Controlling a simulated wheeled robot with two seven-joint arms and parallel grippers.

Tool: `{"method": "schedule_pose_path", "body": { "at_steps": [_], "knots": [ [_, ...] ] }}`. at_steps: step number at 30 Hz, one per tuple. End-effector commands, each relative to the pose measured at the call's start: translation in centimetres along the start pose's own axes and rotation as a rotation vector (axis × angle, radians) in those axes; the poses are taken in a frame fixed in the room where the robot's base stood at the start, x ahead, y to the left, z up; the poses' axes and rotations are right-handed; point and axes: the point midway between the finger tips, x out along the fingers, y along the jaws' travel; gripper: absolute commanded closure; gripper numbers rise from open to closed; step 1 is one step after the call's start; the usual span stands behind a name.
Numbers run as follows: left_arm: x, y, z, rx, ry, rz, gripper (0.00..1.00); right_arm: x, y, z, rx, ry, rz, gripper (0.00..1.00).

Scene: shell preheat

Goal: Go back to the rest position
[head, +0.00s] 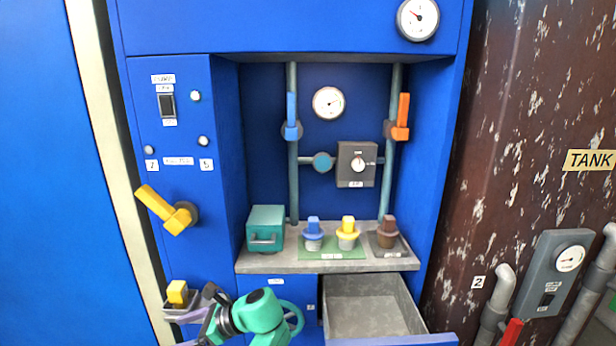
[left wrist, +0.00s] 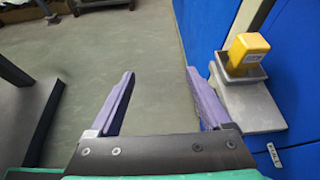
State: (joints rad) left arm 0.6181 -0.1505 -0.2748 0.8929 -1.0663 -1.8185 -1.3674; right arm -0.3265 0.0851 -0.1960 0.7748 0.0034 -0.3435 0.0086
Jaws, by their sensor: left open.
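My left gripper (head: 205,308) is low at the left of the blue cabinet in the head view, beside the small shelf with a yellow block (head: 177,291). In the left wrist view its two purple fingers (left wrist: 160,74) are wide apart with only grey floor between them. The yellow block (left wrist: 247,52) sits in a small grey holder (left wrist: 226,76) to the right of the fingers, apart from them. My right gripper is in neither view.
An open grey drawer (head: 372,305) juts out at the lower middle. A counter (head: 290,263) holds a teal box (head: 265,228) and several coloured plugs. A yellow lever (head: 163,207) sticks out from the left panel. A rusty tank (head: 500,150) stands right.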

Motion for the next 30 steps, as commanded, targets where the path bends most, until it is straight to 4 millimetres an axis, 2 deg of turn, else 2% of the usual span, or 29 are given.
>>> {"method": "schedule_pose_path", "body": {
  "at_steps": [8, 13, 16, 17, 20, 21, 24, 27, 30],
  "knots": [
    [3.7, 1.0, -6.7, -0.029, 0.126, -0.044, 0.18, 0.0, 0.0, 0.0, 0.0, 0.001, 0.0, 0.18],
    [6.8, 3.0, -13.2, -0.084, 0.267, -0.056, 0.18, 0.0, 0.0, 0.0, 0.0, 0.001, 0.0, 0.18],
    [8.8, 5.3, -18.1, -0.143, 0.377, -0.043, 0.18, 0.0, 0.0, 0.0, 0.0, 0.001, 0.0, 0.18],
    [9.5, 6.4, -19.9, -0.166, 0.419, -0.033, 0.18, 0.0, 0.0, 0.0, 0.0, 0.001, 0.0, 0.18],
    [11.8, 11.1, -26.4, -0.283, 0.579, 0.032, 0.18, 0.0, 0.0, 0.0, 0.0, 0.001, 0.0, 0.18],
    [12.6, 13.6, -29.1, -0.345, 0.648, 0.076, 0.18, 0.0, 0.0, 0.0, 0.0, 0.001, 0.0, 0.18],
    [13.9, 19.6, -34.4, -0.521, 0.792, 0.202, 0.18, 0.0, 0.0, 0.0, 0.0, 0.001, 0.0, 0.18],
    [14.8, 25.2, -37.9, -0.7, 0.889, 0.338, 0.18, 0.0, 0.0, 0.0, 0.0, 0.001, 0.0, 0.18],
    [15.4, 30.4, -40.1, -0.879, 0.95, 0.477, 0.18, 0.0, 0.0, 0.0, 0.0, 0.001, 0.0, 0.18]
  ]
}}
